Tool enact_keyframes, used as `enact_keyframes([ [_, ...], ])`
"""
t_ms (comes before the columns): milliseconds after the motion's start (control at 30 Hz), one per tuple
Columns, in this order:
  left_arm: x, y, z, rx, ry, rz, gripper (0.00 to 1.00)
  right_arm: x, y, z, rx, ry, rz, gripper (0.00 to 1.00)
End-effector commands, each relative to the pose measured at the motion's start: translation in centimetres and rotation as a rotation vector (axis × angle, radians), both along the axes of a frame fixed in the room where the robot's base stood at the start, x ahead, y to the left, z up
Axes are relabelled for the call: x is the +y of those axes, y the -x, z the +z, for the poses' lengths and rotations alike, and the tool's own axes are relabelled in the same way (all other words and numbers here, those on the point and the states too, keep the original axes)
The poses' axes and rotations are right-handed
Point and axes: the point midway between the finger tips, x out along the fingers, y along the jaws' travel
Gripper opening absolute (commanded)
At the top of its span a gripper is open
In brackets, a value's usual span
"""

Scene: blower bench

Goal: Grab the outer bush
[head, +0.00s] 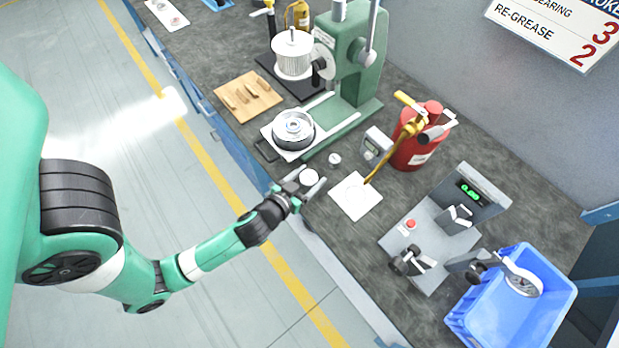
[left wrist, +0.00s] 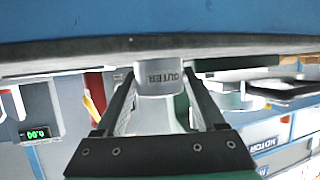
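The outer bush (head: 309,177) is a small pale cylinder near the bench's front edge. In the left wrist view the bush (left wrist: 158,78) shows the word OUTER, upside down in the picture, and its base meets the dark bench top. My left gripper (head: 314,175) has one finger on each side of it. In the left wrist view the fingers (left wrist: 158,75) flank the bush, with what looks like a narrow gap at the tips. My right gripper is in neither view.
A smaller pale ring (head: 335,158) stands nearby. A white pad (head: 356,197) lies to the right. A green press (head: 352,60), a red canister (head: 412,150), a grey gauge stand (head: 432,245) and a blue bin (head: 520,310) occupy the bench. Free bench top lies below the pad.

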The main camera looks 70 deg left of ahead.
Motion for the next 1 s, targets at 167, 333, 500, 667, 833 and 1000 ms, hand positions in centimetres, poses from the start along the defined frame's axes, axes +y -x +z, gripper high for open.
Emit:
enact_keyframes([
  [167,0.0,0.0,0.0,0.000,0.000,0.000,0.37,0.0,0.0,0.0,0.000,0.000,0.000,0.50],
  [333,0.0,0.0,0.0,0.000,0.000,0.000,0.07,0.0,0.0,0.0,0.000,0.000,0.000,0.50],
  [500,0.0,0.0,0.1,-0.002,0.000,-0.001,0.00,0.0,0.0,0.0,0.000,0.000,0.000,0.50],
  [667,0.0,0.0,0.2,-0.002,-0.001,-0.001,0.00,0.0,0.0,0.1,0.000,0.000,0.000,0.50],
  [833,-0.1,-0.1,1.3,-0.003,0.000,-0.004,0.00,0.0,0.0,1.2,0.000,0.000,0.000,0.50],
  [1000,-0.4,-0.4,4.3,-0.003,0.001,-0.011,0.00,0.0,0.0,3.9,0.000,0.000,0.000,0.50],
])
